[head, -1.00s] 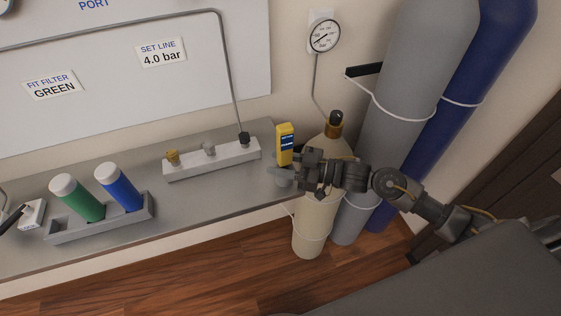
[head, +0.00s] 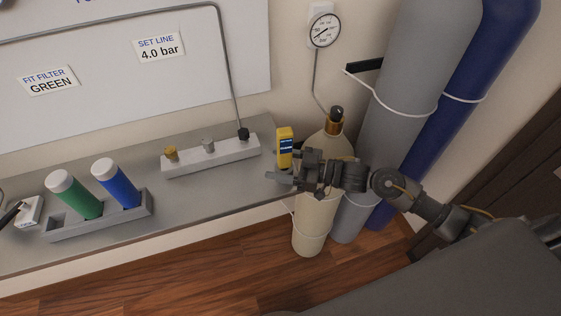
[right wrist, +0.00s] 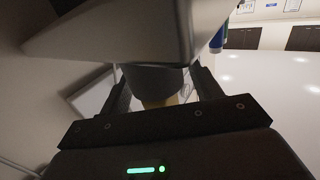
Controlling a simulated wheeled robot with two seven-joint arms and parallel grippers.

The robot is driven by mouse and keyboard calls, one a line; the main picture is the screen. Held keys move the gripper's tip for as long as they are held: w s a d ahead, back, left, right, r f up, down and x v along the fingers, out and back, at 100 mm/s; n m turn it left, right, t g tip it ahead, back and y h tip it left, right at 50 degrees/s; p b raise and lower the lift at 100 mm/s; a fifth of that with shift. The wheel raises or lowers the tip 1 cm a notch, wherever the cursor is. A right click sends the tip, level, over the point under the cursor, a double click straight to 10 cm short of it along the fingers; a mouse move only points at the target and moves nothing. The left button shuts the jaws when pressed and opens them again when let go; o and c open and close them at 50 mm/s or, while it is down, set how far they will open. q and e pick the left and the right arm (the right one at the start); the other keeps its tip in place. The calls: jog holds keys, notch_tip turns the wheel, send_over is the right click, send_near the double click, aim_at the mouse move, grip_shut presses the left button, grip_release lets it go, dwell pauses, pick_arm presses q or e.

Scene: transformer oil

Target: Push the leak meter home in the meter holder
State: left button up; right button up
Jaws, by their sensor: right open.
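The yellow leak meter (head: 285,142), with a dark blue panel on its face, stands nearly upright at the right end of the grey bench in the head view. My right gripper (head: 281,180) is just below and in front of it, with its jaws open. The gripper covers the meter's lower end, so I cannot tell how deep it sits. In the right wrist view a little yellow (right wrist: 160,101) shows between the fingers, below a dark grey rounded part. I cannot make out the meter holder for certain.
A light manifold block (head: 210,156) with several fittings lies left of the meter. A rack (head: 100,222) holds a green and a blue canister. A cream bottle (head: 316,215) and tall grey (head: 415,80) and blue cylinders stand close to my right arm.

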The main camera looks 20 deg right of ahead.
jog(key=b+v, duration=0.3)
jog(key=v, duration=0.8)
jog(key=shift+a, duration=0.1)
dwell(0.5)
